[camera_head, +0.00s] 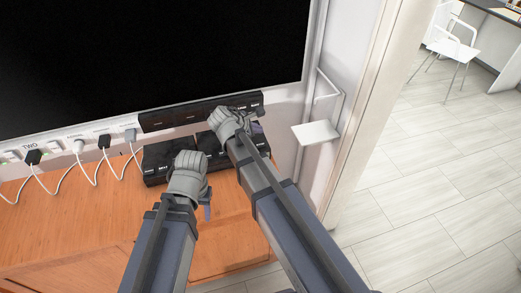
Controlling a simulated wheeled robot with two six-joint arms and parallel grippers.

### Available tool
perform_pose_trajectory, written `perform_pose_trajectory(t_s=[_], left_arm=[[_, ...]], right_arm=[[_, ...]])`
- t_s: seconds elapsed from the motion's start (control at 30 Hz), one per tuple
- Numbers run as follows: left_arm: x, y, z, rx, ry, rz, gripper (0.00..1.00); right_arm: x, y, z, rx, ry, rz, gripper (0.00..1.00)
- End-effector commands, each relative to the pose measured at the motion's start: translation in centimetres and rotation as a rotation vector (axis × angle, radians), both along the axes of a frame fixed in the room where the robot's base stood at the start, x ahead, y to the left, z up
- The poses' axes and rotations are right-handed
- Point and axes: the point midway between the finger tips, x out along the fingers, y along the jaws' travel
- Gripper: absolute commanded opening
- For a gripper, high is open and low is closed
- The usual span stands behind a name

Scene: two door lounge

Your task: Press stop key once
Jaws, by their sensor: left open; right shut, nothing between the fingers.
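A long black key panel (175,118) with small white labels is mounted below the black screen; the labels are too small to read, so I cannot tell which key is stop. A second black unit with labelled keys (155,160) sits below it on the wooden cabinet. My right gripper (236,112) is shut and empty, at the right part of the upper panel, hiding some of it; I cannot tell whether it touches a key. My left gripper (187,165) is open, in front of the lower unit, and covers part of it.
A large black screen (150,50) fills the upper left. White cables (95,182) run from wall sockets over the wooden cabinet (70,235). A small white wall shelf (316,132) is at the right, beside a doorway. Beyond are open tiled floor (430,190) and a white chair (455,45).

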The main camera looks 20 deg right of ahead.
Motion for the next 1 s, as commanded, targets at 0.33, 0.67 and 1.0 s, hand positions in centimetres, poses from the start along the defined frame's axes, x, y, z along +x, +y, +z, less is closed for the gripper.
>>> perform_pose_trajectory(t_s=[0.33, 0.67, 1.0], left_arm=[[0.0, 0.0, -4.4, 0.0, 0.0, 0.0, 0.5], [0.0, 0.0, -4.4, 0.0, 0.0, -0.001, 0.5], [0.0, 0.0, -4.4, 0.0, 0.0, 0.0, 0.5]], right_arm=[[0.0, 0.0, -4.4, 0.0, 0.0, 0.0, 0.0], [0.0, 0.0, -4.4, 0.0, 0.0, 0.0, 0.0], [0.0, 0.0, -4.4, 0.0, 0.0, 0.0, 0.0]])
